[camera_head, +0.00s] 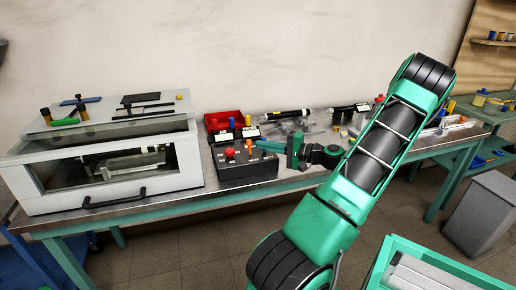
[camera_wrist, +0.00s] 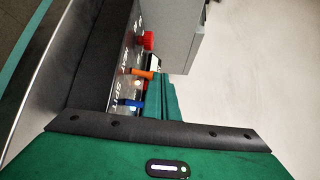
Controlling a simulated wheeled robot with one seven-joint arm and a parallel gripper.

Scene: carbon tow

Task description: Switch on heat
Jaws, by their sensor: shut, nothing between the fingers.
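A dark control box (camera_head: 247,173) sits on the bench to the right of the white oven. It carries a round red button (camera_head: 229,153) and an orange switch (camera_head: 248,146). My gripper (camera_head: 292,150) is shut and empty, just right of the box. In the wrist view its green fingers (camera_wrist: 168,98) are beside the panel; whether they touch a switch I cannot tell.
The white oven (camera_head: 115,160) with a black door handle stands at the left. A red bin (camera_head: 222,121) and black tools (camera_head: 287,115) lie behind the box. A grey waste bin (camera_head: 482,215) stands on the floor at right. The bench's front edge is clear.

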